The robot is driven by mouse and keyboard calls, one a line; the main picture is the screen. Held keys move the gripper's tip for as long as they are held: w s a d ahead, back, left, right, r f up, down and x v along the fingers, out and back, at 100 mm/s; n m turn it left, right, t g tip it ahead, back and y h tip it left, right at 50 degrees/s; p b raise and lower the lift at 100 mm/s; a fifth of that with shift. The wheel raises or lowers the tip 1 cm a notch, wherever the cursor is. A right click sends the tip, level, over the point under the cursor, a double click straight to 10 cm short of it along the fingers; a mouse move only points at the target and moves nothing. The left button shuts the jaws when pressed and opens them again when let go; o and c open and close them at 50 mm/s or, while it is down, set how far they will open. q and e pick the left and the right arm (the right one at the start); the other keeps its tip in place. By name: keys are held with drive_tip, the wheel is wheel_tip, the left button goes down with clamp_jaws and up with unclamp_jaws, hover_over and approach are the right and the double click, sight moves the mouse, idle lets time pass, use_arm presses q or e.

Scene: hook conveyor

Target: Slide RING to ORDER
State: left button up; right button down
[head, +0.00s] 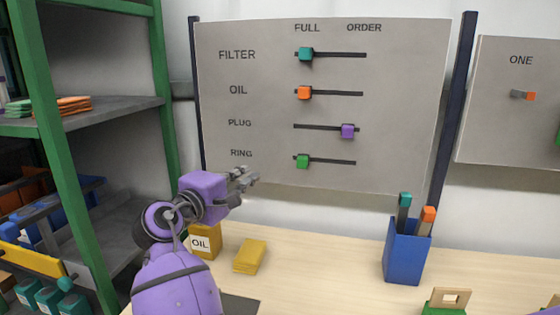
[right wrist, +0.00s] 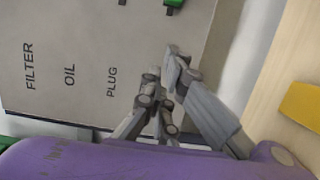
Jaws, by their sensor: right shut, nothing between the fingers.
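The RING slider is a green block (head: 303,161) near the left end of the lowest track (head: 335,162), under FULL, on a grey board (head: 405,100). The green block also shows at the top edge of the right wrist view (right wrist: 174,4). My right gripper (head: 250,176) is shut and empty, below and left of the green block, near the RING label (head: 241,153). It is apart from the block; its exact distance from the board is hard to tell. In the right wrist view its fingers (right wrist: 175,60) cover where RING is written. My left gripper is not in view.
FILTER (head: 306,54) and OIL (head: 304,93) sliders sit near FULL; the purple PLUG slider (head: 348,131) sits near ORDER. Below are a yellow OIL box (head: 206,246), a yellow block (head: 250,256) and a blue holder (head: 405,254). A green-framed shelf (head: 62,140) stands left.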

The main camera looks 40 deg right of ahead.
sight(303, 162)
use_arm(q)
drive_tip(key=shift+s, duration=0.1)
use_arm(e)
drive_tip(key=p+x, duration=0.1)
drive_tip(key=x, duration=0.9)
drive_tip(key=shift+w+r, duration=0.1)
drive_tip(key=shift+s+d+p, duration=0.55)
drive_tip(key=shift+s+d, duration=0.3)
drive_tip(key=shift+s, duration=0.2)
drive_tip(key=shift+s+d, duration=0.15)
drive_tip(key=shift+s, duration=0.2)
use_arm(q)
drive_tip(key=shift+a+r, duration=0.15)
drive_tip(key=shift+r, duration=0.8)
use_arm(e)
drive_tip(key=shift+s+d, duration=0.2)
drive_tip(key=shift+d, duration=0.05)
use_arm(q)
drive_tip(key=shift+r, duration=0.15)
